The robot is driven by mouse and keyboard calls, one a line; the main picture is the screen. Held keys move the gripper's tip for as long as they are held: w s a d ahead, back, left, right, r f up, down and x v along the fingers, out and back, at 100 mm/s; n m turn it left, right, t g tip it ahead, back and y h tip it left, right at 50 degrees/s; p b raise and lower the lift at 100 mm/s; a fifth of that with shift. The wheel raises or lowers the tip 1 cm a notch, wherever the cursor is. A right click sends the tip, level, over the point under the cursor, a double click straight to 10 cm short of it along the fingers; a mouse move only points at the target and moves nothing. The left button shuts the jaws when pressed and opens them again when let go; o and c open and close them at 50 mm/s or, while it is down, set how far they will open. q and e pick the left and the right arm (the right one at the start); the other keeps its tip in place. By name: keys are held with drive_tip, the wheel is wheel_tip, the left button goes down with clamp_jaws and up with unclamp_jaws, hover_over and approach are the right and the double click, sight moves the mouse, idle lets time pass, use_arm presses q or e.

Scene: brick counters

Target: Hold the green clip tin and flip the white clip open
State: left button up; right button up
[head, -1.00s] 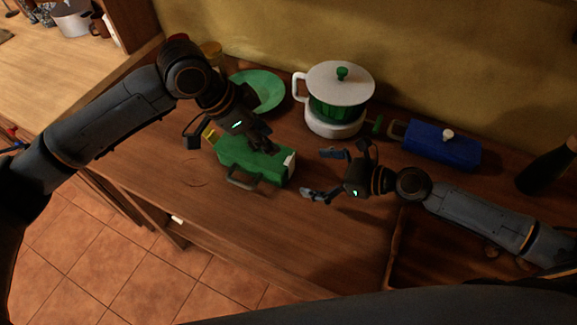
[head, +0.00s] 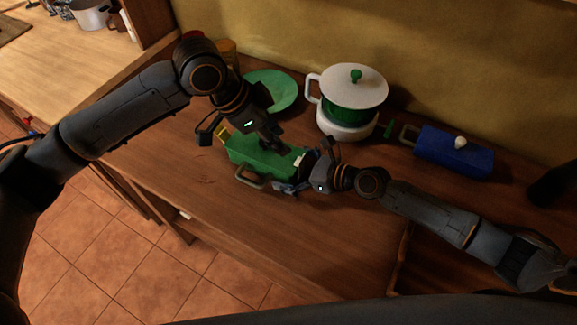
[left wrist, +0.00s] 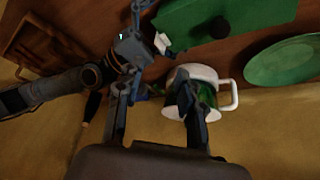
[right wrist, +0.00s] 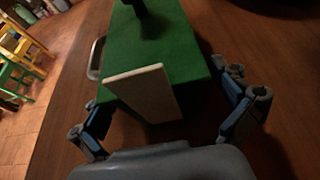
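The green clip tin (head: 255,158) lies on the wooden counter, a grey handle on its near side and a yellow clip (head: 222,135) at its left end. Its white clip (right wrist: 144,90) is a pale plate at its right end. My left gripper (head: 245,138) is over the tin; its fingers (left wrist: 155,92) are spread with nothing between them. Contact with the tin cannot be told. My right gripper (head: 298,174) is at the tin's right end, its open fingers (right wrist: 168,122) on either side of the white-clip end.
A white and green pot (head: 352,98) stands behind, with a green plate (head: 272,90) to its left. A blue tin (head: 455,153) with a white knob lies to the right. The counter's front strip is clear.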

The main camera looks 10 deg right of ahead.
sight(297, 159)
drive_tip(key=c, duration=1.1)
use_arm(q)
drive_tip(key=shift+c, duration=0.6)
use_arm(e)
drive_tip(key=shift+c, duration=1)
use_arm(q)
drive_tip(key=shift+w+d, duration=0.1)
drive_tip(key=c, duration=0.4)
drive_tip(key=w+d+m+y, duration=0.1)
drive_tip(key=w+d+m+g+y, duration=0.1)
drive_tip(key=d, duration=0.1)
drive_tip(key=shift+r+y, duration=0.1)
drive_tip(key=shift+y, duration=0.3)
clamp_jaws()
drive_tip(key=shift+m+y, duration=0.4)
drive_tip(key=shift+m, duration=0.1)
drive_tip(key=shift+d+f, duration=0.2)
drive_tip(key=shift+f, duration=3.85)
use_arm(e)
drive_tip(key=shift+f, duration=0.1)
use_arm(q)
drive_tip(key=shift+s+d, duration=0.1)
drive_tip(key=shift+d, duration=0.05)
